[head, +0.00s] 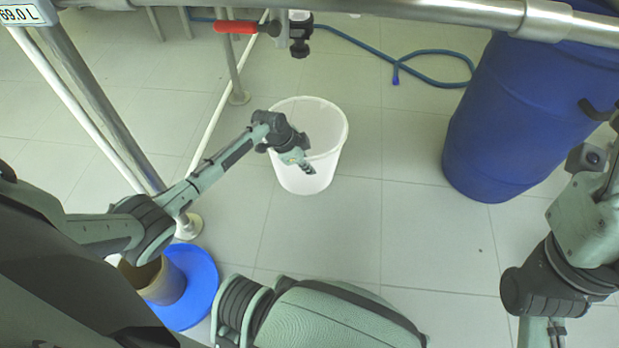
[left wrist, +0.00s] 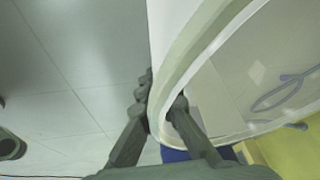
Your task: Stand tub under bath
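A white round tub (head: 318,125) stands upright on the tiled floor in the middle of the head view, open at the top. My left gripper (head: 308,168) is at its near rim. In the left wrist view my left gripper (left wrist: 163,100) has one finger outside and one inside the rim of the tub (left wrist: 195,55), and the fingers close in on the wall. The bath itself is not clearly in view. A valve with a red handle (head: 236,27) hangs at the top, behind the tub. My right arm shows at the right, but its gripper is out of view.
A steel frame with an upright post (head: 95,85) is at the left and a rail (head: 420,10) crosses the top. A blue drum (head: 530,110) stands at the right. A blue hose (head: 430,82) lies behind. A blue disc (head: 205,285) is at lower left. Floor right of the tub is clear.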

